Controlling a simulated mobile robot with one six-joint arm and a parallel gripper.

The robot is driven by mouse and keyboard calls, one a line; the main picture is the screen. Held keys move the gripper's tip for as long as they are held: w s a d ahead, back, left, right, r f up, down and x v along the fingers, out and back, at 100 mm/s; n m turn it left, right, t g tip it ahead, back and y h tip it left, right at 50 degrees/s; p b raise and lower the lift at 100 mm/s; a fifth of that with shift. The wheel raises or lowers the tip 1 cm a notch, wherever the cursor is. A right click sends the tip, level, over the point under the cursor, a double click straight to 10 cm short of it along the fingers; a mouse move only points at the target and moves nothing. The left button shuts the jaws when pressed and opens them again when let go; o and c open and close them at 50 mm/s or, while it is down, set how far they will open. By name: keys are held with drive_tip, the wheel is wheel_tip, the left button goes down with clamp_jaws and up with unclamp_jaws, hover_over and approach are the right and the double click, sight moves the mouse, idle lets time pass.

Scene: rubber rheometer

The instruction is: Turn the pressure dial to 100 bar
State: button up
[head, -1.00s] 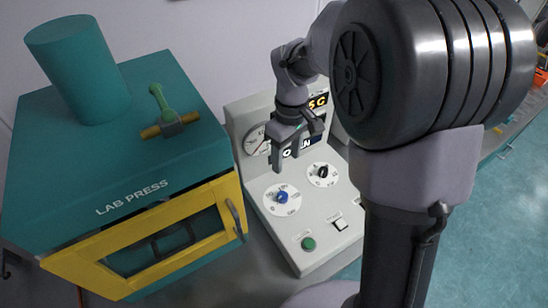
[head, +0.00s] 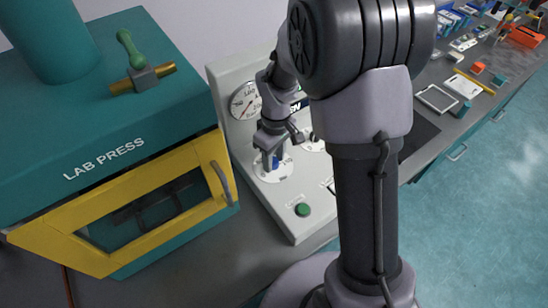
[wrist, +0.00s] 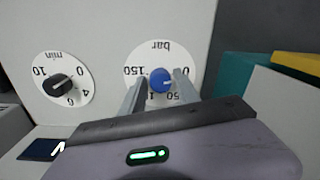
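The pressure dial is a white disc (wrist: 159,52) marked "bar" with a blue knob (wrist: 160,80), upside down in the wrist view. Numbers 0, 50 and 150 show; the 100 mark is mostly hidden by my gripper. In the head view the blue knob (head: 276,162) is partly covered by my gripper (head: 266,160). In the wrist view my gripper (wrist: 159,78) has one finger on each side of the knob, with small gaps visible. It looks open around the knob, not closed on it. I cannot tell clearly where the knob points.
A black-knobbed "min" dial (wrist: 60,87) sits beside the pressure dial. A green button (head: 303,209) is lower on the sloped panel, and a round gauge (head: 246,101) is above. The teal and yellow lab press (head: 105,145) stands close on the left.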

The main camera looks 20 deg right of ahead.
clamp_jaws()
drive_tip(key=m+b, duration=0.1)
drive_tip(key=m, duration=0.5)
drive_tip(key=shift+m, duration=0.3)
drive_tip(key=m+b, duration=0.1)
drive_tip(key=m, duration=0.5)
drive_tip(key=m+b, duration=0.2)
drive_tip(key=m, duration=0.5)
drive_tip(key=shift+a+m+t, duration=0.15)
drive_tip(key=shift+m+t, duration=0.15)
drive_tip(key=m+b, duration=0.1)
drive_tip(key=m, duration=0.2)
drive_tip(key=shift+m+b, duration=0.3)
drive_tip(key=shift+b, duration=0.05)
drive_tip(key=shift+m+h+b, duration=0.3)
drive_tip(key=shift+m+b, duration=0.4)
drive_tip(key=shift+m, duration=1.2)
